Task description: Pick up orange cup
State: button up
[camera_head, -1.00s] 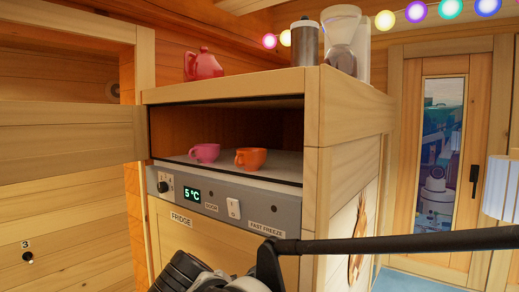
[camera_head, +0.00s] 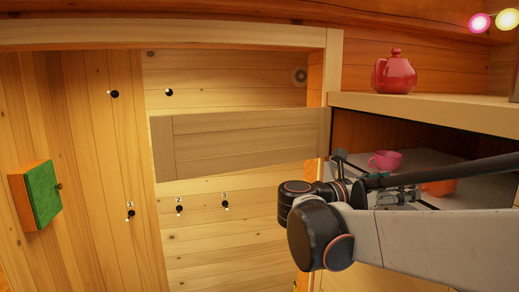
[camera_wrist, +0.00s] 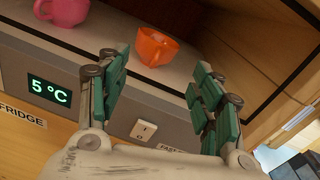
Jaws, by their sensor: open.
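The orange cup (camera_wrist: 155,47) stands on the grey shelf of the open compartment, ahead of my gripper (camera_wrist: 161,60) in the wrist view. The gripper is open and empty, with one green-padded finger on each side of the picture. The cup appears between and beyond the fingertips, apparently apart from them. In the head view the orange cup (camera_head: 440,187) is partly hidden behind my arm.
A pink cup (camera_wrist: 65,12) stands left of the orange one on the shelf (camera_wrist: 110,35). The fridge display (camera_wrist: 49,90) and a switch (camera_wrist: 143,130) sit below the shelf. A raised wooden flap (camera_head: 240,145) juts out left. A red teapot (camera_head: 394,74) stands on top.

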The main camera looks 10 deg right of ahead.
jog(key=p+x, duration=0.1)
jog(key=x, duration=0.9)
jog(key=shift+w+f, duration=0.15)
jog(key=shift+a, duration=0.1)
grip_shut()
